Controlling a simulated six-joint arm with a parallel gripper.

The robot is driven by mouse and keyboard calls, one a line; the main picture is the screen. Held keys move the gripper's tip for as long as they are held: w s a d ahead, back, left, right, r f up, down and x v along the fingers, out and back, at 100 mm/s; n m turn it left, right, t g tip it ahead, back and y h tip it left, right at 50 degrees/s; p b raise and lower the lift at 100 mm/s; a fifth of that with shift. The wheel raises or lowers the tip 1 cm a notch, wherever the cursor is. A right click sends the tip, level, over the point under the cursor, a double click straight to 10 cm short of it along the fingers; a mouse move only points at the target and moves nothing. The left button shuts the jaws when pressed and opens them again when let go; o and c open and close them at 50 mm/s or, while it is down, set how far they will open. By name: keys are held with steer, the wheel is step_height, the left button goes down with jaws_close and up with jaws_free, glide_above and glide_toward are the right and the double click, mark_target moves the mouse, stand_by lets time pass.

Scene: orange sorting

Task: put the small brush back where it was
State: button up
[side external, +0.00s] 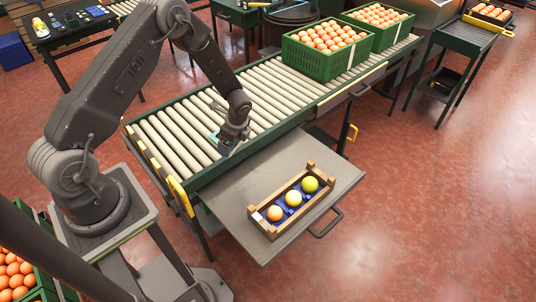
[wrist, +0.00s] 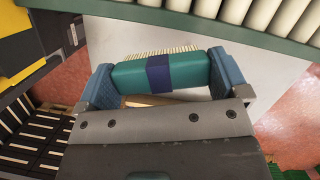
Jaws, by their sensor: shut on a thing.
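The small brush shows in the wrist view as a teal block (wrist: 128,75) with a dark blue band around its middle and pale bristles along its upper edge in the picture. My gripper (wrist: 161,74) is shut on it, with one blue finger pad at each end. In the side external view, my gripper (side external: 226,146) is over the front edge of the roller conveyor, near the grey pull-out shelf. A small teal part of the brush (side external: 214,137) shows there at the left of the fingers; the rest is hidden.
The grey shelf (side external: 237,203) carries a wooden crate (side external: 269,231) with three fruits: orange, pale and yellow-green. The shelf's left part is bare. The conveyor's rollers (side external: 180,139) are clear nearby. Two green crates (side external: 318,66) of oranges stand at its far end.

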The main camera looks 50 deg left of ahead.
steer(key=s+a+n+g+h, duration=0.1)
steer(key=s+a+n+g, duration=0.1)
steer(key=s+a+n, duration=0.85)
steer(key=shift+s+a+f+m, duration=0.25)
steer(key=shift+a+f+m, duration=0.15)
steer(key=shift+f, duration=0.5)
steer(key=shift+s+a+f+m, duration=0.25)
steer(key=shift+f+m, duration=0.2)
steer(key=shift+f, duration=0.45)
steer(key=shift+s+a+f+m, duration=0.2)
steer(key=shift+a+f+m, duration=0.2)
steer(key=shift+f, duration=0.5)
steer(key=shift+f, duration=0.7)
steer(key=o, duration=0.6)
steer(key=shift+r, duration=0.1)
steer(key=shift+r, duration=3.9)
